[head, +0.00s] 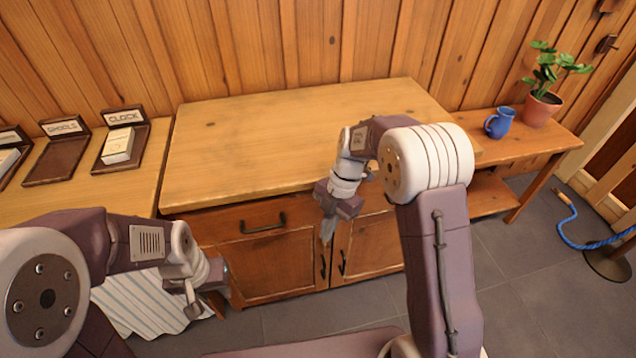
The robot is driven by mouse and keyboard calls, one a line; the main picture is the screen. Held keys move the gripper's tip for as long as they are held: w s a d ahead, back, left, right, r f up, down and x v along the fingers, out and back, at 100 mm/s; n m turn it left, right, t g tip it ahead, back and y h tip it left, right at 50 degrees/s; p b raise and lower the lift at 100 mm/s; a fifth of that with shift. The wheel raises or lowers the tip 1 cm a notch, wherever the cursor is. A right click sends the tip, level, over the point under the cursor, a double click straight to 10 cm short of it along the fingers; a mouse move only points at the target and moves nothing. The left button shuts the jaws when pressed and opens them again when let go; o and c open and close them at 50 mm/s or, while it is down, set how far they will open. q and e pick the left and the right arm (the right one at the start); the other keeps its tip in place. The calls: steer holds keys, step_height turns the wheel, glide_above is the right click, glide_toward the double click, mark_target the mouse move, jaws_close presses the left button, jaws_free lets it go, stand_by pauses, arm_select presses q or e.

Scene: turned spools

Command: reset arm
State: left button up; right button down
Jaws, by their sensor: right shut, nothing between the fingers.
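My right gripper (328,230) hangs in front of the wooden cabinet (285,140), pointing down with its fingers together and nothing between them. My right arm bends over the cabinet's front right part and hides some of its top and doors. My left gripper (222,275) is low at the left, in front of the cabinet's left door. Its fingers are too small and turned away to tell if they are open. No spool is seen in this view.
The cabinet top is bare. On the left counter stand labelled dark trays (60,158), one holding a pale box (118,145). A blue mug (499,122) and potted plant (541,108) stand on the right bench. A striped cloth (150,303) hangs below my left arm.

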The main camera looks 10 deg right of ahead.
steer(key=s+d+m+t+h, duration=0.3)
steer(key=s+d+m, duration=0.5)
steer(key=s+m, duration=0.85)
steer(key=w+r+m+p, duration=0.2)
steer(key=r+m+p, duration=0.2)
steer(key=r+p, duration=0.6)
steer(key=w+r+m+p, duration=0.2)
steer(key=r+m+p, duration=0.3)
steer(key=r+p, duration=0.6)
steer(key=shift+d+t, duration=0.3)
